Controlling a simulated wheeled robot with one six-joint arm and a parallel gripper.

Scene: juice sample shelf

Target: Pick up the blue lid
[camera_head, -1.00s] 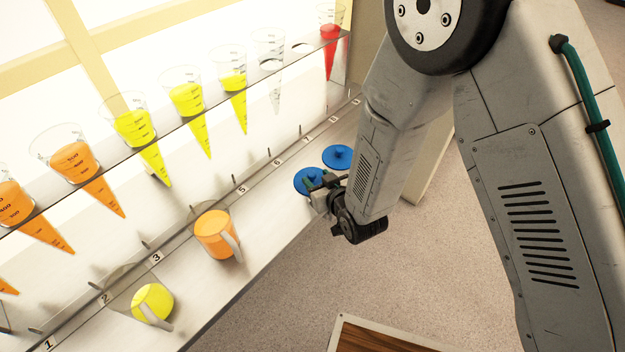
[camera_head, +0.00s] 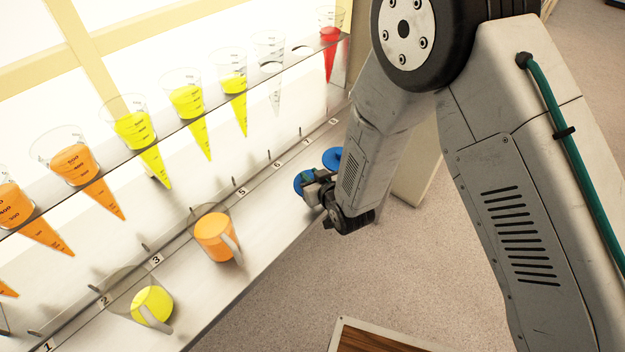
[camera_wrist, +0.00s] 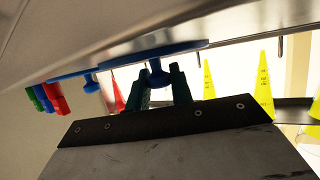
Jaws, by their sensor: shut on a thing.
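A blue lid (camera_head: 298,184) with a round disc and a central knob is at the right part of the lower shelf, near its front edge. My gripper (camera_head: 311,181) is at this lid and hides part of it in the head view. In the wrist view the two dark green fingers of my gripper (camera_wrist: 160,80) are on either side of the knob of the blue lid (camera_wrist: 159,62), shut on it. I cannot tell whether the disc still touches the shelf. A second blue lid (camera_head: 332,157) lies just behind, partly hidden by my arm.
An orange-filled jug (camera_head: 214,237) and a yellow-filled jug (camera_head: 152,303) stand on the lower shelf (camera_head: 262,215). Cone beakers of orange, yellow and red juice hang in the glass shelf above. Red, green and blue objects (camera_wrist: 47,98) show at left in the wrist view.

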